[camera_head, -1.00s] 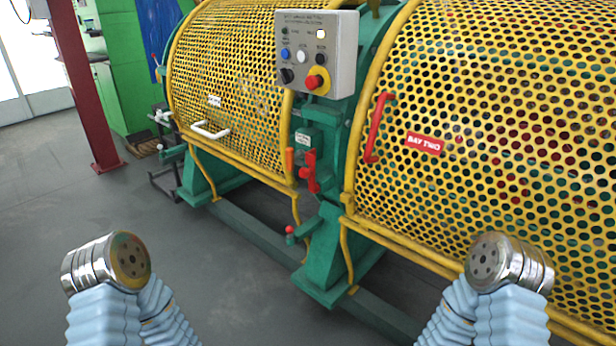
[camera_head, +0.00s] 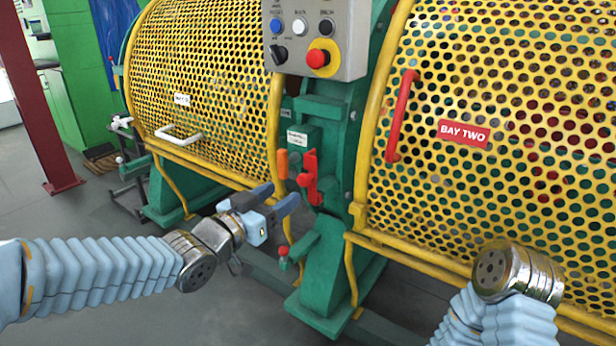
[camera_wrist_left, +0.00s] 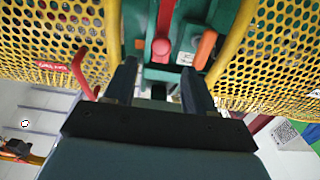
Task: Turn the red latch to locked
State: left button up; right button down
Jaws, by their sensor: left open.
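The red latch (camera_head: 309,178) is on the green post between the two yellow mesh guards, below the grey control box. It stands roughly upright. In the left wrist view the red latch (camera_wrist_left: 161,42) lies straight ahead, between and beyond my fingers. My left gripper (camera_head: 283,193) is open and empty, just left of and slightly below the latch, apart from it. Its fingers also frame the left wrist view (camera_wrist_left: 158,74). Of my right arm only a wrist part shows at lower right; its gripper is out of view.
An orange handle (camera_head: 282,165) sits just left of the latch. A red-knobbed lever (camera_head: 284,251) is below. The control box (camera_head: 316,38) hangs above. A red guard handle (camera_head: 400,116) and BAY TWO label (camera_head: 464,133) are to the right. Grey floor lies open at left.

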aim_at(301, 181)
pick_arm(q)
jog(key=x, duration=1)
jog(key=shift+w+d+p, duration=0.2)
jog(key=shift+w+p, duration=0.15)
jog(key=shift+c, duration=0.3)
grip_shut()
